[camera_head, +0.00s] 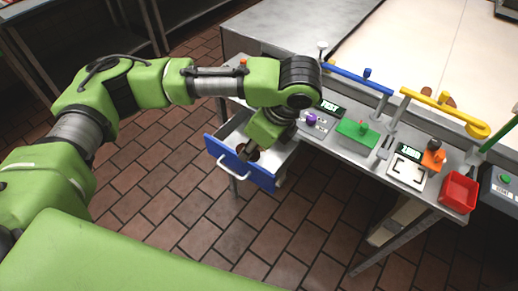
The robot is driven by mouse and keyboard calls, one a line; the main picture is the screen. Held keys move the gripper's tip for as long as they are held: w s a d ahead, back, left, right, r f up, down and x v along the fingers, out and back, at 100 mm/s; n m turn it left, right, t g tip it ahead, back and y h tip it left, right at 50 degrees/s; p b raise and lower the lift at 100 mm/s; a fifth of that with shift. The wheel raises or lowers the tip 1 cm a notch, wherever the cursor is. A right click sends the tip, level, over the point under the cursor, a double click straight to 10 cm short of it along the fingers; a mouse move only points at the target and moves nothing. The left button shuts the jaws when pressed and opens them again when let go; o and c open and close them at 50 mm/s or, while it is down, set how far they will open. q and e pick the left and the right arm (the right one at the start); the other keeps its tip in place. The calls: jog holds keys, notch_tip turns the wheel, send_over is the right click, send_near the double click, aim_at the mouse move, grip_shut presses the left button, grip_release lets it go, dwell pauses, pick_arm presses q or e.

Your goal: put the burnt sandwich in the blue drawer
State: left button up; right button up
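The blue drawer (262,177) is pulled open from the worktable, with its white handle facing the front left. My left arm reaches in from the left, and its gripper (250,151) points down into the open drawer. A small dark brown round thing, likely the burnt sandwich (254,156), shows at the fingertips inside the drawer. I cannot tell whether the fingers are shut on it or apart from it, as the gripper is small and partly hides it. My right gripper is out of view.
The worktable holds a purple knob (312,118), a green plate (357,132), a white square-marked pad (407,169), an orange item (433,159) and a red bin (459,192). Blue and yellow bars (357,80) stand behind them. The tiled floor in front of the drawer is clear.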

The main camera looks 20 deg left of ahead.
pick_arm(q)
jog(key=w+d+f+m+t+h+b, duration=0.25)
jog(key=w+m+h, duration=0.35)
jog(key=m, duration=0.9)
jog(key=m+p, duration=0.2)
jog(key=m, duration=0.2)
send_over(246, 139)
jog(key=s, duration=0.2)
notch_tip(246, 139, down, 8)
jog(key=shift+w+d+f, duration=0.15)
jog(key=shift+f, duration=0.1)
jog(key=shift+w+f+t, duration=0.1)
jog(key=shift+f+t, duration=0.15)
jog(key=f, duration=0.1)
jog(key=a+f, duration=0.1)
jog(key=f, duration=0.1)
jog(key=shift+w+p, duration=0.15)
jog(key=shift+p, duration=0.25)
jog(key=shift+f, duration=0.45)
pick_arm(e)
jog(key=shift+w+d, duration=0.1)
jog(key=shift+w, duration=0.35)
pick_arm(q)
jog(key=shift+f, duration=0.1)
